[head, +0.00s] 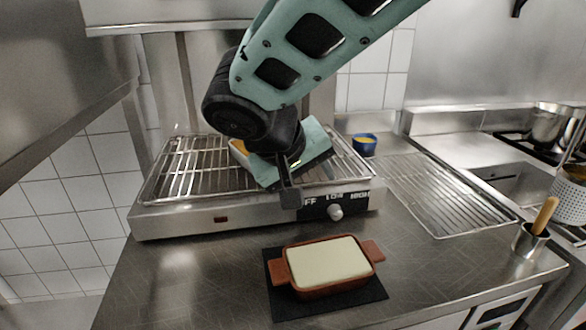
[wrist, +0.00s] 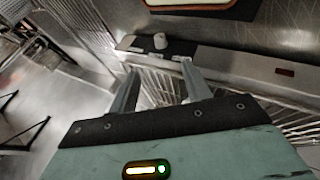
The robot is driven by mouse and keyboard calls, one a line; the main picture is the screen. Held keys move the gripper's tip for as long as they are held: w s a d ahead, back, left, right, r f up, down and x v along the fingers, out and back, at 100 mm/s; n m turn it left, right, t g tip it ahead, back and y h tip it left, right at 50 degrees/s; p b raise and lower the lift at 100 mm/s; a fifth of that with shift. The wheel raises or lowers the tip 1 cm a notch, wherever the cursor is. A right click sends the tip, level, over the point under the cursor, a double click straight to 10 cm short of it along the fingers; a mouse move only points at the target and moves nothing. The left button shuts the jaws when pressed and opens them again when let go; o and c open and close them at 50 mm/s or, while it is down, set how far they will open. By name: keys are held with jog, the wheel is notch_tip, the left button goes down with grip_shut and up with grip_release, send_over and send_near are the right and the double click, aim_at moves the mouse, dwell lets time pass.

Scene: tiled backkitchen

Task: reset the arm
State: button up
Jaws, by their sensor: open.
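My gripper (head: 289,192) hangs on my green arm over the front edge of a countertop grill (head: 190,217), near its control panel. In the wrist view its two fingers (wrist: 160,84) stand apart with nothing between them. The grill's white knob (head: 335,212) is just right of and below the fingers in the head view; it also shows beyond them in the wrist view (wrist: 160,41).
A brown dish with a pale filling (head: 326,262) sits on a black mat (head: 285,306) in front. An orange-rimmed item (head: 238,147) on the grill rack is mostly hidden by my arm. A blue bowl (head: 364,146), wire rack (head: 440,195) and metal cup (head: 530,240) stand right.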

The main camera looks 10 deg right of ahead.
jog(key=shift+s+a+r, duration=0.25)
jog(key=shift+a+r, duration=0.05)
jog(key=shift+r, duration=0.25)
